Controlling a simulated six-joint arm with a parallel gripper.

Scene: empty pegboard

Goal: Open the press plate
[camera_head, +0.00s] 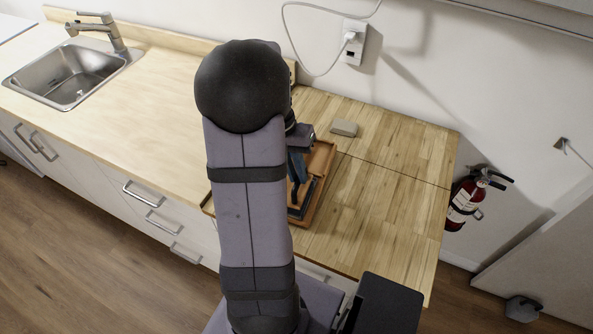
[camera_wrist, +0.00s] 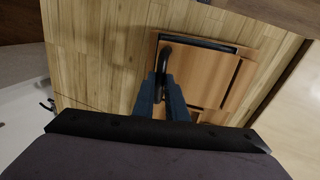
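The press is a flat brown wooden board with a dark frame (camera_head: 318,178) on the wooden counter, partly hidden behind my arm in the head view. In the wrist view its reddish-brown plate (camera_wrist: 205,72) shows with a black bar along the far edge. A black curved handle (camera_wrist: 166,50) stands out from its left side. My gripper (camera_wrist: 165,80) has its blue fingers apart on either side of the handle. I cannot tell whether they press on it. In the head view my gripper (camera_head: 296,165) is over the press, mostly hidden by my arm.
A small grey-beige block (camera_head: 344,127) lies on the counter behind the press. The wooden counter (camera_head: 390,205) to the right is clear. A sink (camera_head: 68,75) is at the far left. A wall socket (camera_head: 352,42) with a cable is behind, and a fire extinguisher (camera_head: 463,200) hangs right.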

